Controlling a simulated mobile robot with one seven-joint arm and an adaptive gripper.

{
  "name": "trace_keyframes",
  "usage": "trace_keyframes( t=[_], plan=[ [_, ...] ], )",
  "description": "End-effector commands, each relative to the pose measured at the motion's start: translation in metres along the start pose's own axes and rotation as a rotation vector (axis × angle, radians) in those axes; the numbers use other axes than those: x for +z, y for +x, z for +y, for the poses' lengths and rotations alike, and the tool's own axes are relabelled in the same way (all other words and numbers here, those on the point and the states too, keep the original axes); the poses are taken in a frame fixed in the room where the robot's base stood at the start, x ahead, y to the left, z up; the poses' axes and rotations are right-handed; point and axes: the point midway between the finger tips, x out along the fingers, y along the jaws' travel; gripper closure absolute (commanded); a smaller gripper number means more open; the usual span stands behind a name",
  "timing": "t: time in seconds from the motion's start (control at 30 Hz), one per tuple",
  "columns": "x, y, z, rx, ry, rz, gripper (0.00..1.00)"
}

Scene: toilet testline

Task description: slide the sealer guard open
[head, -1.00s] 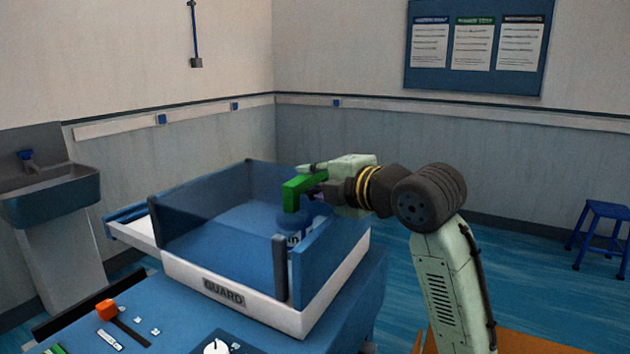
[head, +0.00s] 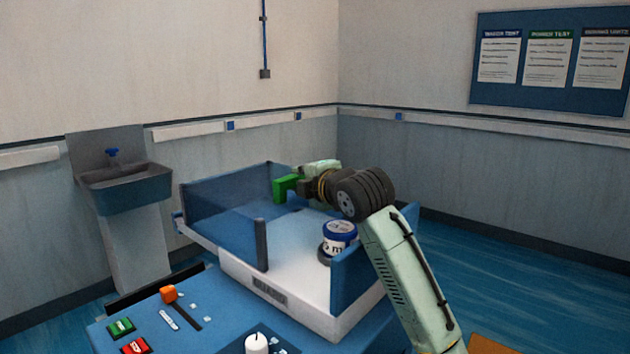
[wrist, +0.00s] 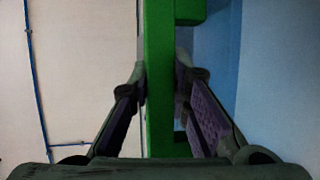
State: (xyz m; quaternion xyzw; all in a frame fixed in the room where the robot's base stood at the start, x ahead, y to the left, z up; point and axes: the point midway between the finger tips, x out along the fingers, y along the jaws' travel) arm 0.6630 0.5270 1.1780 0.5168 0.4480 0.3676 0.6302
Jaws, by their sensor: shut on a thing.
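The sealer guard (head: 228,234) is a see-through blue panelled cover with a dark upright post at its front right edge. It stands over the left part of the white machine bed, which is uncovered to its right. Its green handle (head: 284,190) is at the back right of the guard. My gripper (head: 298,187) is shut on the handle; its fingertips are partly hidden in the head view. In the wrist view, the green handle (wrist: 158,90) stands upright between the two fingers of my gripper (wrist: 162,85).
A white and blue tub (head: 340,234) stands on the bare bed, beside a fixed blue side wall (head: 357,272). The control panel in front has an orange knob (head: 169,293), a green button (head: 121,328) and a red button (head: 135,345). A sink (head: 125,188) is behind left.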

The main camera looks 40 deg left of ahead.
Motion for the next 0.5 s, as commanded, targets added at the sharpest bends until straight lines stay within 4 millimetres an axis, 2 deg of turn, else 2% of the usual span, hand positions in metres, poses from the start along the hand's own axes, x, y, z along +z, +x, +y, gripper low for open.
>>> trace_keyframes(
  t=[0.47,0.5],
  plan=[
    [-0.0020,0.0037,0.0020,0.003,-0.002,0.001,1.00],
    [-0.0019,0.0037,0.0019,0.003,-0.002,0.001,0.80]
  ],
)
